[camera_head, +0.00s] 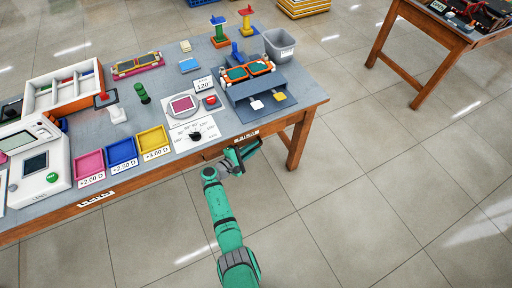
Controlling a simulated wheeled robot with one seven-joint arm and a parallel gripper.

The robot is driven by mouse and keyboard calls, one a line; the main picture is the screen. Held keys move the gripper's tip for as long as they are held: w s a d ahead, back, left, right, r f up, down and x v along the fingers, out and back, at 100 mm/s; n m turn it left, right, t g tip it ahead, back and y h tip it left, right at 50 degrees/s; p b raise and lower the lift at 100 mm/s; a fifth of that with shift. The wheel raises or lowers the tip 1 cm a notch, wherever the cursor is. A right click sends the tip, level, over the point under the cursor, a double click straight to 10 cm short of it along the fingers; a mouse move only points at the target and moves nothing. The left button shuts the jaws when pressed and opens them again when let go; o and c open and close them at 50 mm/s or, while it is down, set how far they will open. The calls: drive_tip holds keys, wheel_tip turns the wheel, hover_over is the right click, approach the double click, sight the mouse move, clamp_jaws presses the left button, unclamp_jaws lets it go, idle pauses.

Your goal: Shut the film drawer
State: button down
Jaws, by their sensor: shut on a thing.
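The wooden table front (150,183) has two small labels on it, too small to read surely. The right label (246,135) marks the drawer front where my gripper (243,155) is. My gripper is at this front, just below the label and the table's front edge, shut on what looks like the drawer's handle. The handle itself is mostly hidden by the fingers. No wide gap shows at the drawer front, and I cannot tell how far out it stands. The left label (97,199) is on the front below the pink bin.
Pink (90,164), blue (122,152) and yellow (153,141) bins stand near the table's front edge. A grey stand with glasses frames (260,93) is at the right end. A wooden table leg (298,143) is right of my gripper. The floor in front is clear.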

drive_tip(key=c, duration=1.8)
unclamp_jaws()
drive_tip(key=shift+s+d, duration=0.15)
drive_tip(key=shift+d, duration=0.3)
drive_tip(key=shift+o, duration=0.2)
drive_tip(key=shift+a, duration=0.2)
drive_tip(key=v, duration=1)
drive_tip(key=shift+s+a, duration=0.2)
drive_tip(key=shift+a, duration=0.05)
drive_tip(key=shift+r, duration=0.1)
